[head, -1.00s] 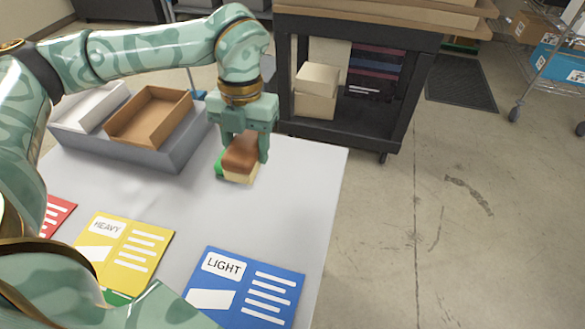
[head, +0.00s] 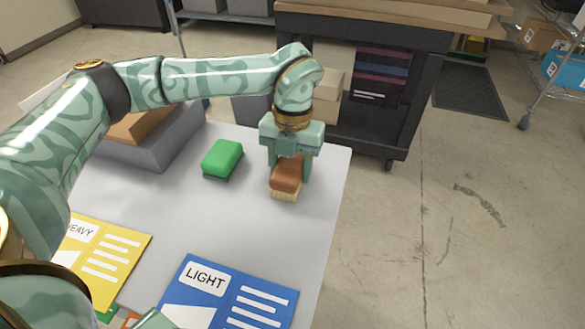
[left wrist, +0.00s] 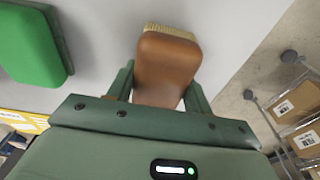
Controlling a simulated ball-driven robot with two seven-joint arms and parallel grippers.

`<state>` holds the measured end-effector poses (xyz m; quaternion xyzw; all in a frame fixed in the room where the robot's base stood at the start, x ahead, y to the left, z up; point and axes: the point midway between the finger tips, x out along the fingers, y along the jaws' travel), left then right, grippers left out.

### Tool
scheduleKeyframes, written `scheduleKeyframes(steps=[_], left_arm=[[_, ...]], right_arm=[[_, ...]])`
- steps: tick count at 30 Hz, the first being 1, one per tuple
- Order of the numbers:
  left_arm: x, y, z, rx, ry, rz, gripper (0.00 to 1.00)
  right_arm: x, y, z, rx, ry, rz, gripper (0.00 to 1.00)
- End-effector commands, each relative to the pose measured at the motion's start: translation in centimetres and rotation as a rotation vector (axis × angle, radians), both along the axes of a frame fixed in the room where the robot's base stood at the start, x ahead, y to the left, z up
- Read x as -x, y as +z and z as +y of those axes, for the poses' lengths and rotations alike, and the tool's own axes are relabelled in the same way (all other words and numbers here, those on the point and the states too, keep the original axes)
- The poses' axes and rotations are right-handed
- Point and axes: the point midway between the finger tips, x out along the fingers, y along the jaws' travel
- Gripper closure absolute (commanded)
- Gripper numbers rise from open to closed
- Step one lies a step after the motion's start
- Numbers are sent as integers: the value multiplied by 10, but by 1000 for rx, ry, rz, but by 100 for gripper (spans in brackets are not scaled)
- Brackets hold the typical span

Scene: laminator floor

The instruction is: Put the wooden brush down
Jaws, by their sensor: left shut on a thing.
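The wooden brush (head: 285,180) has a brown back and pale bristles that point down. My left gripper (head: 289,172) is shut on it near the right edge of the grey-white table (head: 225,225). The brush also shows between the fingers in the left wrist view (left wrist: 167,68). The bristles are at or just above the table top; I cannot tell whether they touch it. My right gripper cannot be made out; only part of my other arm shows at the bottom left.
A green block with a dark underside (head: 222,158) lies left of the brush. A yellow card (head: 105,262) and a blue LIGHT card (head: 230,295) lie at the front. A grey tray (head: 165,150) with a cardboard box stands at the back left. A black cart (head: 385,120) stands behind the table.

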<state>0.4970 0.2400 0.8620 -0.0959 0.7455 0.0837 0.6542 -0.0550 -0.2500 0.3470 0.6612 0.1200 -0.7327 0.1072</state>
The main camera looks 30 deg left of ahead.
Motion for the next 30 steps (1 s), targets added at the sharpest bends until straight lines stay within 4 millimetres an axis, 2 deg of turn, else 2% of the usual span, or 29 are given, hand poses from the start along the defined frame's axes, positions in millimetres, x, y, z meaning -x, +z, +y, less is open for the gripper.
scheduleKeyframes(steps=[8,9,11,21,23,30], left_arm=[[0,-1,0,-1,-1,-2,93],[0,-1,0,-2,-1,-3,41],[0,-1,0,-2,-1,-3,28],[0,4,0,-2,-1,-3,28],[-1,13,0,-1,-1,-6,28],[-7,71,2,-2,0,-10,28]], right_arm=[[-2,2,1,-1,0,-4,100],[-2,2,1,-1,0,-4,100],[-2,2,1,-1,0,-4,100],[-2,2,-2,2,2,-5,100],[-4,6,-3,3,2,-9,100],[-15,27,-3,4,2,-36,100]])
